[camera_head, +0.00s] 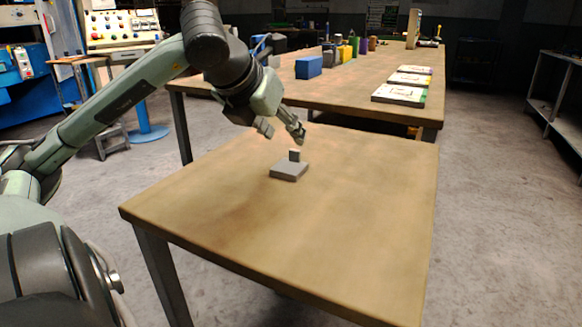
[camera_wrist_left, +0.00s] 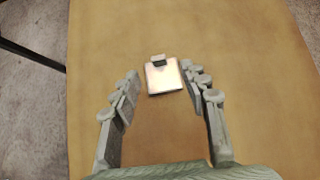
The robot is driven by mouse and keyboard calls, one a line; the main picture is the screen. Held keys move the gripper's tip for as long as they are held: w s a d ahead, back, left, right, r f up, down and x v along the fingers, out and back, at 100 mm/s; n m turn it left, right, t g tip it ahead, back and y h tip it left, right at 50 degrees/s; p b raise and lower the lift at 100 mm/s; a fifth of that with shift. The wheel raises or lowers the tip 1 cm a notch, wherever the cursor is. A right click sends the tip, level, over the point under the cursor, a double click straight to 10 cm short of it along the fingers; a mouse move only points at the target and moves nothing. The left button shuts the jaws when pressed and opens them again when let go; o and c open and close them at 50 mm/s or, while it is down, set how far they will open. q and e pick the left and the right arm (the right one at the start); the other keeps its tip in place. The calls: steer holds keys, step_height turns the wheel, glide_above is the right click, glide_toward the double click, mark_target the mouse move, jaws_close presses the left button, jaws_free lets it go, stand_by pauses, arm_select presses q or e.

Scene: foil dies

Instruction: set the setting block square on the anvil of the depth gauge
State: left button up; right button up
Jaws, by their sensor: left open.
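A small dark grey block (camera_head: 294,155), which I take for the setting block, stands upright at the far edge of a flat grey square plate (camera_head: 289,171), likely the anvil. In the left wrist view the block (camera_wrist_left: 158,60) shows dark at the far edge of the bright plate (camera_wrist_left: 164,78). I cannot tell whether it rests on the plate or just behind it. My left gripper (camera_head: 281,130) is open and empty above and behind the block, apart from it. Its fingers (camera_wrist_left: 160,71) flank the plate in the left wrist view. My right gripper is not in view.
The wooden table (camera_head: 370,230) is otherwise clear around the plate. A second table (camera_head: 345,95) behind it holds a blue box (camera_head: 308,67), several bottles and cans, and white sheets or plates (camera_head: 398,95). A grey shelf (camera_head: 560,95) stands at the far right.

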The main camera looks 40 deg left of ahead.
mark_target(294, 153)
arm_select(q)
steer(key=shift+w+a+f, duration=0.15)
steer(key=shift+w+f, duration=0.15)
steer(key=shift+f, duration=0.1)
steer(key=x, duration=0.6)
steer(key=shift+a+f, duration=0.1)
steer(key=shift+f, duration=0.45)
jaws_close()
steer(key=shift+r, duration=0.1)
